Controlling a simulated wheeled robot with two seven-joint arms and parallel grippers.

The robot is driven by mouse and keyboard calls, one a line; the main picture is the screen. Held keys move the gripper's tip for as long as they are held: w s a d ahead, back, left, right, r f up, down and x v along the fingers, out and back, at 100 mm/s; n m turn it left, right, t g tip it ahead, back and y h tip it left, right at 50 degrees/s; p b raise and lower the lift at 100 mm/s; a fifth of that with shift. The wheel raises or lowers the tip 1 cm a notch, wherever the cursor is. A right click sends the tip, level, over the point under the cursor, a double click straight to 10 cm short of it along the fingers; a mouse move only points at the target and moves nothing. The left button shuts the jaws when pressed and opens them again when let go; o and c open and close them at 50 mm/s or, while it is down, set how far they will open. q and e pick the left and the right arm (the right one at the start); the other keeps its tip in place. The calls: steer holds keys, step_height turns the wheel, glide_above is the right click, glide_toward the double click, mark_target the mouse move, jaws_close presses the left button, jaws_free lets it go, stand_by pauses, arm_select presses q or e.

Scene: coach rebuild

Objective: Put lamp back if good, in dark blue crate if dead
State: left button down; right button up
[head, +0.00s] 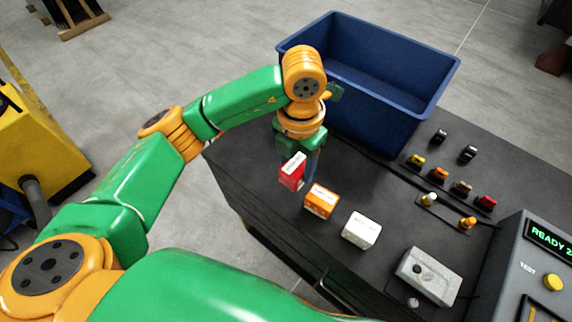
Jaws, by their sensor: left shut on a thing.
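My left gripper (300,160) points down over the dark bench top and is shut on a small red block with a white marking (292,172). I take this block for the lamp, though its details are too small to tell. It appears close to the bench surface; I cannot tell whether it touches. The dark blue crate (345,112) stands behind and to the right of the gripper, and its visible inside looks empty. Beside the red block are an orange block (320,202) and a white block (361,230). My right gripper is out of view.
A light grey box with a dark hole (428,277) sits at the front right. The grey tester (515,262) shows green "READY" text and a yellow button. Several small coloured parts (462,187) stand on the right. Bench (240,160) left of the gripper is clear.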

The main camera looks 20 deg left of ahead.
mark_target(287, 163)
arm_select(q)
steer(key=w+a+f, duration=0.1)
steer(key=a+f, duration=0.1)
steer(key=f, duration=0.1)
steer(key=w+a+f, duration=0.1)
steer(key=shift+w+f, duration=0.25)
steer(key=shift+w, duration=0.05)
step_height(287, 163, down, 3)
steer(key=shift+d+r+p, duration=0.1)
steer(key=shift+r+p, duration=0.1)
steer(key=shift+p, duration=0.6)
steer(key=shift+f, duration=0.35)
steer(key=shift+w+f, duration=0.1)
steer(key=shift+f, duration=0.1)
steer(key=shift+c, duration=1)
jaws_free()
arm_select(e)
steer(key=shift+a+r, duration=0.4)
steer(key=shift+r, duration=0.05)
